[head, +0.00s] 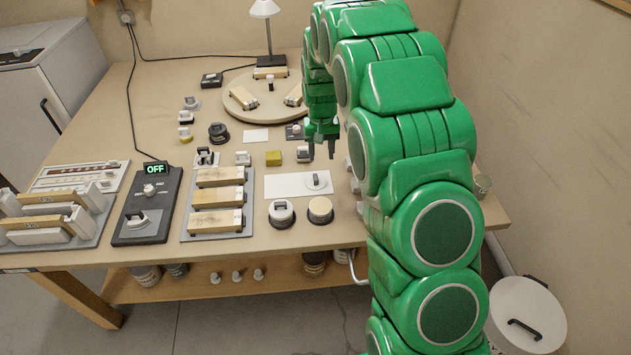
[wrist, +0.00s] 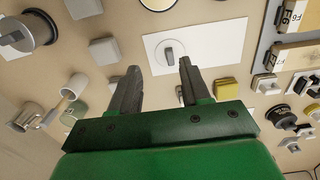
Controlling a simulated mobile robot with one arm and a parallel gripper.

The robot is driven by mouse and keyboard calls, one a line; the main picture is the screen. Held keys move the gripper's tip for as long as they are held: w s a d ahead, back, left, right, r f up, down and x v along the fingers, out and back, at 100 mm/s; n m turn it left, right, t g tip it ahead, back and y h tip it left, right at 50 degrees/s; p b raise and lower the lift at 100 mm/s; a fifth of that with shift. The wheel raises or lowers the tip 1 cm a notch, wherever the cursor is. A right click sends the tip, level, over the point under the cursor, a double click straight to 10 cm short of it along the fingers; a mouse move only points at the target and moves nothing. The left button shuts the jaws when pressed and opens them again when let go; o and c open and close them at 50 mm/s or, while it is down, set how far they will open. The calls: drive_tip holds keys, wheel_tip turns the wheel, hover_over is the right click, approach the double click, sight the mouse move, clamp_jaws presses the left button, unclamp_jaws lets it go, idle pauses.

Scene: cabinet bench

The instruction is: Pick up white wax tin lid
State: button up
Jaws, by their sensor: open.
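A white round lid (head: 317,182) with an upright grip lies on a white card (head: 283,186) near the middle of the bench. I take it to be the white wax tin lid. In the wrist view the lid (wrist: 171,54) shows beyond and between my fingertips, its grip grey. My gripper (head: 322,152) is open and empty, above the bench and behind the card in the head view. In the wrist view both fingers of my gripper (wrist: 160,68) are apart, touching nothing. A dark tin with tan contents (head: 320,210) stands in front of the card.
A dark tin with a white handled top (head: 282,213) stands left of the tan one. A yellow block (head: 274,158) sits behind the card. A rack of wooden blocks (head: 217,212) is to the left. A round turntable (head: 267,105) stands behind. My arm hides the bench's right side.

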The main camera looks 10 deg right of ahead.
approach(316, 177)
drive_tip(key=shift+a+f, duration=0.25)
drive_tip(key=shift+f, duration=0.6)
drive_tip(key=shift+a+f, duration=0.2)
drive_tip(key=shift+f, duration=0.7)
drive_tip(key=shift+d+f, duration=0.2)
drive_tip(key=shift+f, duration=1.15)
drive_tip(key=shift+d+f, duration=0.2)
drive_tip(key=shift+f, duration=1.15)
drive_tip(key=shift+c, duration=0.2)
clamp_jaws()
